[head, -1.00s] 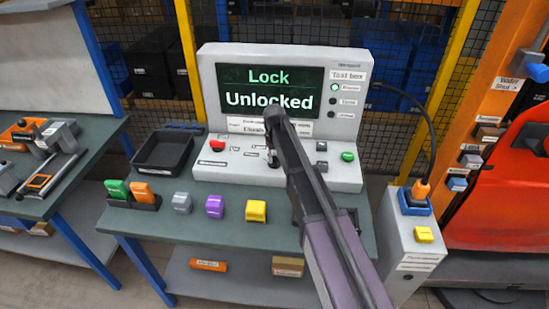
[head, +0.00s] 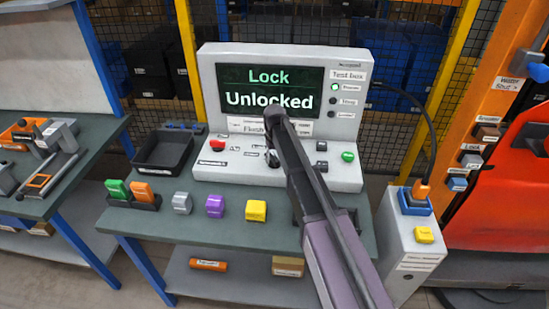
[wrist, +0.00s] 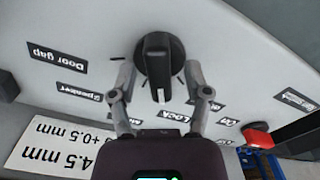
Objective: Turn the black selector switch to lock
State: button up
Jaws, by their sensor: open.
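The black selector switch (wrist: 157,62) sits on the pale panel in the wrist view, its white pointer mark facing down in that picture. My open gripper (wrist: 160,78) has one finger on each side of the knob, with a visible gap on both sides. An upside-down "Lock" label (wrist: 181,117) lies just below the knob. In the head view my gripper (head: 272,152) is over the panel and my arm hides most of the switch. The screen (head: 268,92) reads "Lock" and "Unlocked".
The test box (head: 205,82) stands on a green bench (head: 180,228). A red button (head: 217,146) and a green button (head: 347,156) flank the panel. A black tray (head: 162,153) lies left; yellow (head: 256,211) and purple (head: 215,206) blocks lie in front.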

aim_at(275, 156)
jog(key=m, duration=0.5)
jog(key=shift+m, duration=0.4)
jog(key=m, duration=0.5)
jog(key=shift+m, duration=0.4)
notch_tip(275, 156, up, 14)
jog(key=p, duration=1.4)
jog(key=shift+s+d+f+n+b, duration=0.9)
jog(key=shift+s+d+f+b, duration=1.15)
jog(key=shift+s+d, duration=1.5)
jog(key=shift+s+d+f+n+b, duration=0.9)
jog(key=shift+s+d+f+b, duration=1.2)
jog(key=shift+s+d, duration=1.45)
jog(key=shift+s+d+f+n+b, duration=0.9)
jog(key=shift+s+d+f+b, duration=1.15)
jog(key=shift+s+d, duration=1.5)
jog(key=shift+s+a, duration=0.1)
jog(key=shift+a, duration=0.05)
